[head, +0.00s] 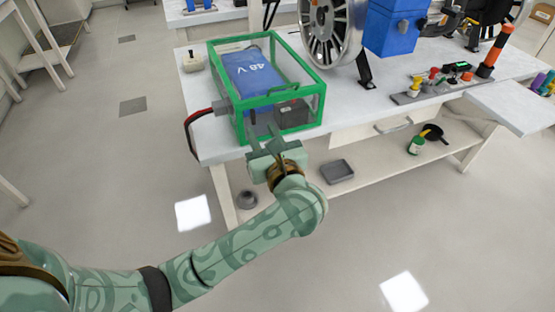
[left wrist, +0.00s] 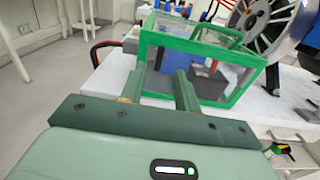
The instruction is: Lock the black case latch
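A clear case with a green frame (head: 318,92) stands on the white bench; it also shows in the left wrist view (left wrist: 240,88). Inside are a blue block marked "48 V" (head: 255,72) and a dark box (head: 291,114) near its front right corner. I cannot clearly make out a black latch. My left gripper (head: 263,135) is at the case's near front side. In the left wrist view its two fingers (left wrist: 160,78) are apart with nothing seen between them, and they overlap the front frame; contact cannot be told. My right gripper is out of view.
A grey connector with red and black cables (head: 220,106) is at the case's left side. A spoked wheel (head: 331,30) and a blue box (head: 394,27) stand to the right. A grey tray (head: 337,171) lies on the lower shelf. Floor left of the bench is clear.

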